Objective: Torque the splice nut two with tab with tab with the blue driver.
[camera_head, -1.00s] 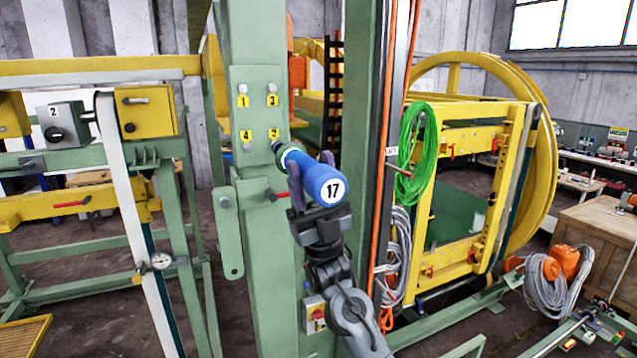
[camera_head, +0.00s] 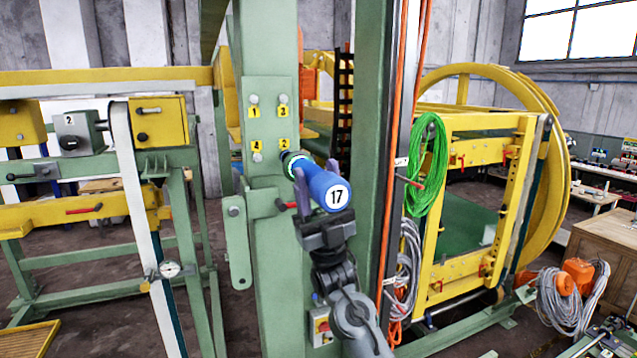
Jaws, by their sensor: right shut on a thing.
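The green splice plate (camera_head: 267,109) on the green post carries nuts beside yellow tabs numbered 1 to 4. The tab for nut two (camera_head: 284,144) is at the lower right of the group. My right gripper (camera_head: 309,194) is shut on the blue driver (camera_head: 327,187), whose end is marked 17. The driver's tip points at the spot just below tab two, and its head hides nut two. I cannot tell whether the socket is seated on the nut. The nut by tab four (camera_head: 257,157) is in plain view. My left gripper is not in view.
A red-handled pin (camera_head: 287,205) sticks out just below the driver. A dark upright with orange cables (camera_head: 397,150) and a coiled green cable (camera_head: 425,165) stand close to the right. A yellow-green frame with a gauge (camera_head: 169,269) stands left.

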